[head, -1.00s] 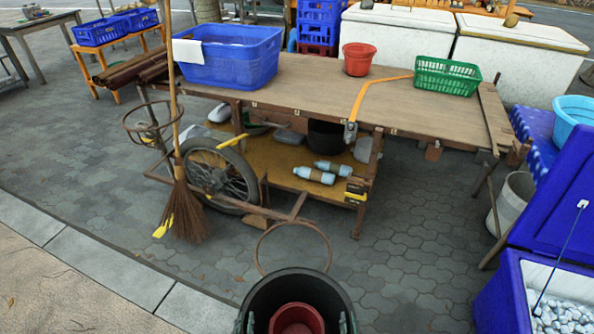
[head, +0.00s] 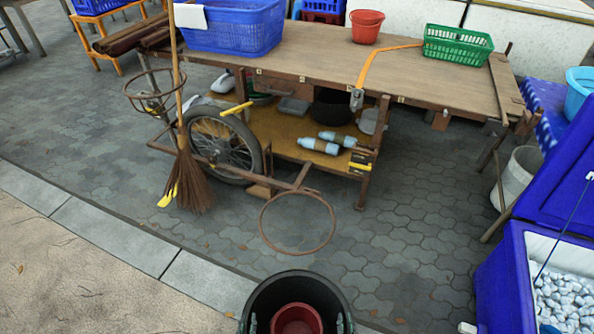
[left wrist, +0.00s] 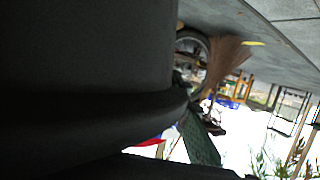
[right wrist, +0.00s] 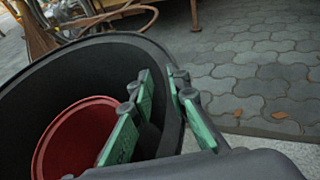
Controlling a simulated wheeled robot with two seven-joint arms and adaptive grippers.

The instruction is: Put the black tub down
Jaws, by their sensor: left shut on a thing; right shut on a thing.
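The black tub (head: 297,280) is at the bottom middle of the head view, its lower part cut off by the frame. A red pot (head: 297,320) sits inside it. My left gripper (head: 251,322) holds the tub's left rim and my right gripper (head: 342,322) holds its right rim. In the right wrist view the green fingers (right wrist: 160,112) straddle the rim. In the left wrist view the tub's dark wall (left wrist: 80,60) fills the left side, and one green finger (left wrist: 201,142) shows. The tub's base and what is under it are hidden.
A rusty metal ring (head: 263,228) sticks out from the wooden cart (head: 300,70) just beyond the tub. A broom (head: 187,180) leans at the cart's left. A blue cooler (head: 500,280) stands at the right. Paving (head: 410,240) is clear between cooler and ring.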

